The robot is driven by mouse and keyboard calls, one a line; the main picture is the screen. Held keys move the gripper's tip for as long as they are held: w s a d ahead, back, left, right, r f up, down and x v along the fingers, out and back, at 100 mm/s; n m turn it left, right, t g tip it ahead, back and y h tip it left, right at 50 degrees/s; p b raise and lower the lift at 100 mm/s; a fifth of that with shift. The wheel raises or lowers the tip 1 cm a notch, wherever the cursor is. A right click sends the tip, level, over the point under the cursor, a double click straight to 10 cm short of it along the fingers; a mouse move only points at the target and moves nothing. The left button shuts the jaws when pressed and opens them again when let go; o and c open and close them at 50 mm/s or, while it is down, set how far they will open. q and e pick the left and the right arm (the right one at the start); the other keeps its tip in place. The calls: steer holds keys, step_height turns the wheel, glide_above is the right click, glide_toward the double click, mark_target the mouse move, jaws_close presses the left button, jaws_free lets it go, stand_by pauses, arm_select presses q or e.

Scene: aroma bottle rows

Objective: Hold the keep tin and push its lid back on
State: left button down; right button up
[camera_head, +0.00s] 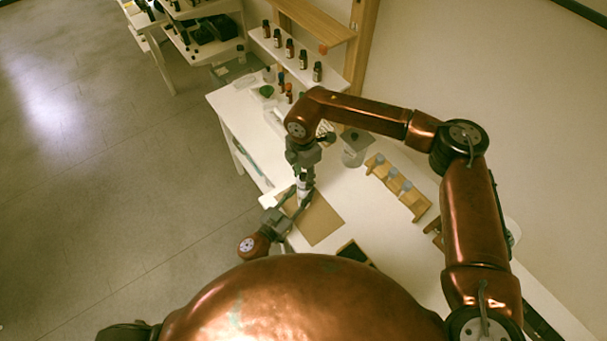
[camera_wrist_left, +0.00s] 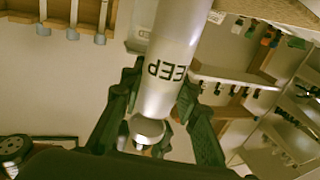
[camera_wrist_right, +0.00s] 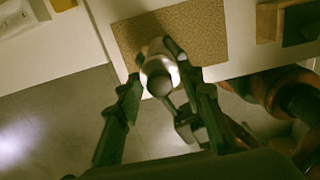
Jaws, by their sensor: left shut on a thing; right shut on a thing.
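The keep tin (camera_wrist_left: 170,65) is a pale silver cylinder with dark lettering, of which "EEP" shows upside down in the left wrist view. My left gripper (camera_head: 291,208) is shut on it from the side, over the brown mat. Its lid (camera_wrist_right: 160,80), with a rounded grey knob, is at the tin's top; the knob also shows in the left wrist view (camera_wrist_left: 147,128). My right gripper (camera_head: 305,178) comes down from above and is shut on the lid. Lid and tin are in line, but the fingers hide the seam, so I cannot tell how fully it is seated.
The brown mat (camera_head: 321,222) lies at the table's near-left edge. A wooden rack with several pale vials (camera_head: 398,187) and a grey-lidded jar (camera_head: 355,148) stand farther right. A dark wooden-framed tray (camera_head: 354,252) is nearby. Bottles line a shelf (camera_head: 285,57) at the back.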

steer(key=shift+f, duration=0.25)
stand_by(0.3)
steer(key=shift+f, duration=0.9)
steer(key=shift+f, duration=0.6)
steer(key=o, duration=0.9)
steer(key=shift+c, duration=0.2)
steer(key=shift+r, duration=0.1)
step_height(320, 180, up, 12)
steer(key=shift+f, duration=0.1)
